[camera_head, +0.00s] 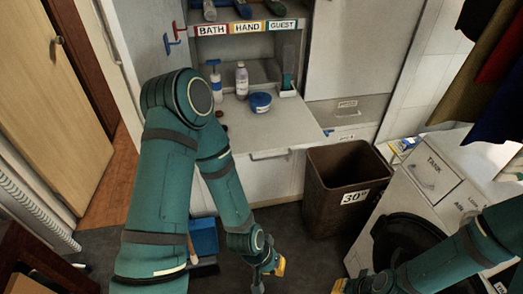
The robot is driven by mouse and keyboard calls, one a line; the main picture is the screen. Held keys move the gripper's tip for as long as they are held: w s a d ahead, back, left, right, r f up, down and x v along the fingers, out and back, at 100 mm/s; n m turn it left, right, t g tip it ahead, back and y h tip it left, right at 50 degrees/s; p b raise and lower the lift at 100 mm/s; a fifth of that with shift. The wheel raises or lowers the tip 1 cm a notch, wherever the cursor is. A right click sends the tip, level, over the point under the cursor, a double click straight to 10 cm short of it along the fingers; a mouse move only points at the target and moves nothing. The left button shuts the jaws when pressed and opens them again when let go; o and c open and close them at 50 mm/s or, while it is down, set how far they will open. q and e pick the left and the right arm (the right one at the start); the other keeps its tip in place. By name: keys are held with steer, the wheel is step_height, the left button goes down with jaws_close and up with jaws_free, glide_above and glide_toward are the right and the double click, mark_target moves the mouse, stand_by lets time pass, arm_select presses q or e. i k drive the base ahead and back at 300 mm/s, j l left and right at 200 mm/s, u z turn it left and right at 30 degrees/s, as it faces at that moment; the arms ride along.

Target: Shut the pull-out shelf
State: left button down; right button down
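The pull-out shelf (285,128) is a pale surface sticking out from the white cabinet, with a bar handle on its front face. A pump bottle, a white bottle, a round blue tub (260,102) and small dark items stand on it. My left arm passes in front of the shelf's left part and hides some of it. My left gripper (270,272) hangs low over the dark floor, below the shelf and apart from it. Its finger opening is too small to tell. My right gripper (343,286) is at the bottom edge, mostly cut off.
A brown bin (340,185) marked 30 stands right of the shelf front. A white machine (428,180) with a dark round door is at the right, with clothes hanging above. A blue dustpan (204,237) is on the floor. Dark floor lies open between.

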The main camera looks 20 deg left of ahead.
mark_target(289, 124)
steer(key=j+u, duration=0.35)
steer(key=i+j+u, duration=0.15)
steer(key=j+u, duration=0.15)
steer(key=j, duration=0.15)
steer(key=i+j+u, duration=0.15)
steer(key=j+u, duration=0.2)
steer(key=j, duration=0.05)
